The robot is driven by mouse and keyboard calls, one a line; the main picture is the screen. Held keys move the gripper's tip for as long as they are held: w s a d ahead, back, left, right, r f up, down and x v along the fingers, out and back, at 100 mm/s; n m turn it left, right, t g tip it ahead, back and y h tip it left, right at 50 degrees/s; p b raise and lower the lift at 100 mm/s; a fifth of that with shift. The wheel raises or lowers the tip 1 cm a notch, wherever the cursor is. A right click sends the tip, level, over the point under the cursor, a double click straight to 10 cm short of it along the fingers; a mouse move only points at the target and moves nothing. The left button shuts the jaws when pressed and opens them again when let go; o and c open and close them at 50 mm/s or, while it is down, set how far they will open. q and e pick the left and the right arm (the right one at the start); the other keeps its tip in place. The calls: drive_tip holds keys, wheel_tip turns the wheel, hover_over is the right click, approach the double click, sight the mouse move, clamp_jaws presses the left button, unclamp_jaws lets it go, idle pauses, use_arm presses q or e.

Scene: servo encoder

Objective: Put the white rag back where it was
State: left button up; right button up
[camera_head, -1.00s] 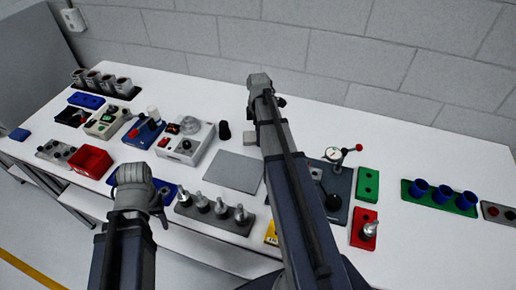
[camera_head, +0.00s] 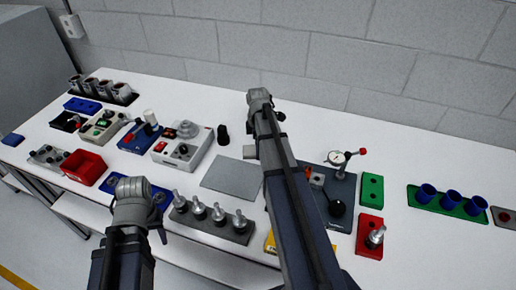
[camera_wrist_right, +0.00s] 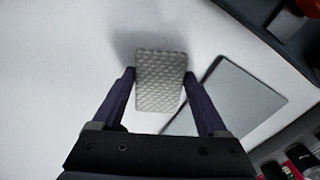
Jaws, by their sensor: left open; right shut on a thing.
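The white rag (camera_wrist_right: 160,80) is a pale, dimpled rectangular block between my right gripper's (camera_wrist_right: 160,92) two fingers in the right wrist view. The fingers press on its two sides. In the head view, a small pale piece of it (camera_head: 249,152) shows beside my right arm, just beyond the grey mat (camera_head: 232,178); the arm hides the right fingers. In the wrist view the mat (camera_wrist_right: 232,98) lies to the rag's right. I cannot tell whether the rag touches the table. My left gripper (camera_head: 136,200) is over the table's front edge, open, with its fingers mostly hidden.
A grey-white control box (camera_head: 183,143) and a black knob (camera_head: 222,134) stand left of the rag. A dial gauge base (camera_head: 332,200) stands to the right. A holder with several metal pegs (camera_head: 212,222) lies in front of the mat. The table's back strip (camera_head: 190,95) is clear.

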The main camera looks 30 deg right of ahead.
drive_tip(key=o, duration=1.1)
drive_tip(key=shift+f, duration=0.1)
wheel_tip(320, 180, up, 12)
drive_tip(key=p, duration=1.2)
